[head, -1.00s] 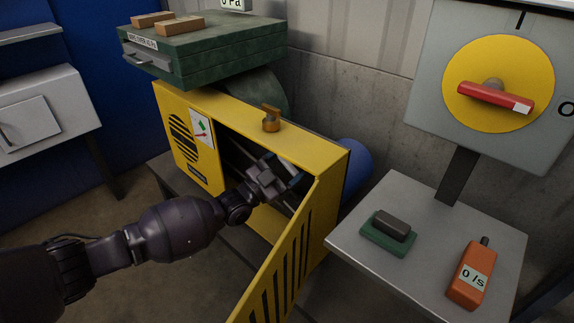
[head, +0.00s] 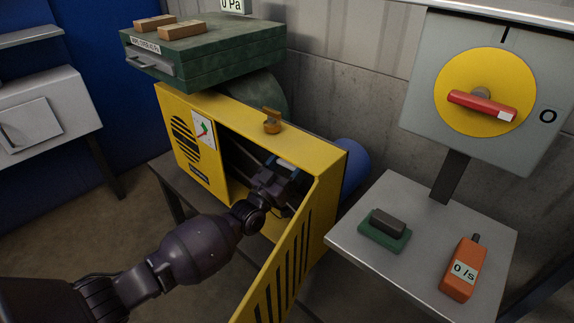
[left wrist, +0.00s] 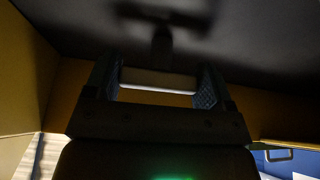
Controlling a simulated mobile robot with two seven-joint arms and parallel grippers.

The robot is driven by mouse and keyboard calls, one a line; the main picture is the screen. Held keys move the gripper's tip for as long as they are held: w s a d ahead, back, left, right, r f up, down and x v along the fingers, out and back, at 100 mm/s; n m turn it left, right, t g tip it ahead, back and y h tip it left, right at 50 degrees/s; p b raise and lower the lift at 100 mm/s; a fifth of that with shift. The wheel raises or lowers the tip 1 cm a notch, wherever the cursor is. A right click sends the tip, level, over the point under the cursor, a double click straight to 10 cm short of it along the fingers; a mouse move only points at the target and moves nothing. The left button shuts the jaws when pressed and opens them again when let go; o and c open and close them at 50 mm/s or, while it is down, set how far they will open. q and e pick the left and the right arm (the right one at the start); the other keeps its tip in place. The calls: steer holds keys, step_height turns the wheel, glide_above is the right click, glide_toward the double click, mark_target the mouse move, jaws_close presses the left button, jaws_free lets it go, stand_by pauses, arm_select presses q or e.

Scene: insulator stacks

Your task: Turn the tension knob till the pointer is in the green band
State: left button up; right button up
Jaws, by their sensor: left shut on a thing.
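My left gripper (head: 284,171) reaches through the open front of the yellow cabinet (head: 312,150). In the left wrist view its two blue-padded fingers (left wrist: 160,84) are shut on a pale bar (left wrist: 158,79), apparently the tension knob (left wrist: 178,82). A dark stem shows beyond it. Most of the knob is hidden in the head view. The small white gauge (head: 203,130) on the cabinet front has green and red marks. It is too small to tell whether the pointer is in the green band. My right gripper is not in view.
The slatted yellow door (head: 290,255) stands open, close right of my arm. A brass fitting (head: 272,122) sits on the cabinet top. A grey side table (head: 425,235) holds a green-based block (head: 386,228) and an orange meter (head: 463,268) reading "0 /s". A red-handled switch (head: 482,105) is above.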

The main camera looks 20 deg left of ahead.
arm_select(q)
steer(key=shift+n+y, duration=0.4)
steer(key=shift+n, duration=0.4)
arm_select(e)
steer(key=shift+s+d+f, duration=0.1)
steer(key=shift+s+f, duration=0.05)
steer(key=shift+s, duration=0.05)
arm_select(q)
steer(key=o, duration=0.9)
steer(key=shift+s, duration=0.1)
steer(key=shift+s+a+f, duration=0.1)
steer(key=shift+s+f, duration=0.05)
steer(key=shift+s, duration=0.1)
steer(key=p+v, duration=0.1)
steer(key=v, duration=0.9)
steer(key=shift+f, duration=0.1)
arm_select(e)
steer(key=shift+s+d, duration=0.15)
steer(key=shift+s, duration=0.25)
